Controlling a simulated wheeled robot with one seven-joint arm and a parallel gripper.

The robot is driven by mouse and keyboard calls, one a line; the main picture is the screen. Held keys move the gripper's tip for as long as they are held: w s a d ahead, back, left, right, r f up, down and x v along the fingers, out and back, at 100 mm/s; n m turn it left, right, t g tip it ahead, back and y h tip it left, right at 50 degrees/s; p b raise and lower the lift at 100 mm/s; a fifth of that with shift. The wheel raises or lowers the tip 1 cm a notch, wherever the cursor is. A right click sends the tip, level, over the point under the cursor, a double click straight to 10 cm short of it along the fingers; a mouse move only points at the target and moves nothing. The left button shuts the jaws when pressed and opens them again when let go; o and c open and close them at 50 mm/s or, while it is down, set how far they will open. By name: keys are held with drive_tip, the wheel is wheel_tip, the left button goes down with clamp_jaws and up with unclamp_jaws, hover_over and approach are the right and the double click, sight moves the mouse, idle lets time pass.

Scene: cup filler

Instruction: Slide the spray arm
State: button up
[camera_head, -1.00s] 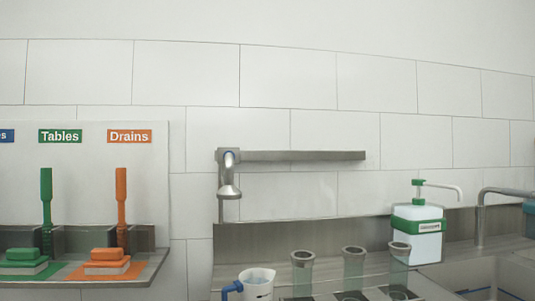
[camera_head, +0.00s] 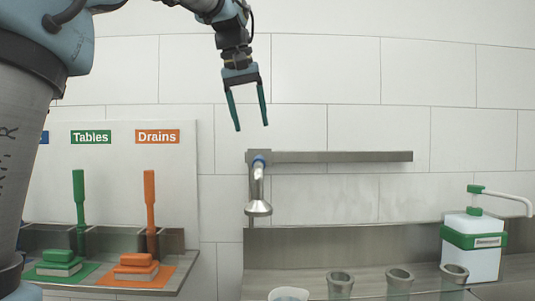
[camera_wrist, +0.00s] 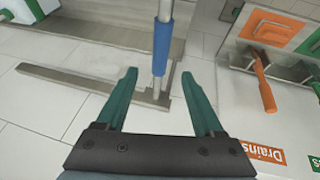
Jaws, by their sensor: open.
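The spray arm (camera_head: 258,190) is a silver pipe with a flared head, hanging at the left end of a grey wall rail (camera_head: 340,157). A blue part shows at its top. In the wrist view the spray arm's blue sleeve (camera_wrist: 161,48) and silver rod appear between my fingers' lines, just past the fingertips, with the rail (camera_wrist: 75,82) running off to the left. My gripper (camera_head: 251,127) is open and empty, fingers pointing down, above the spray arm in the head view. In the wrist view my gripper (camera_wrist: 159,73) shows two green fingers apart; contact with the sleeve cannot be told.
Three clear tubes with grey rims, one of them here (camera_head: 340,284), stand below the rail to the right. A white jug (camera_head: 288,294) is partly cut off. A green-and-white dispenser (camera_head: 472,245) stands right. Orange and green brushes (camera_head: 150,215) stand on a left shelf. Wall above is clear.

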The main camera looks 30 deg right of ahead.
drive_tip(key=p+x, duration=0.1)
drive_tip(key=x, duration=0.9)
drive_tip(key=shift+w+f, duration=0.1)
drive_tip(key=shift+f, duration=0.1)
clamp_jaws()
idle(1.1)
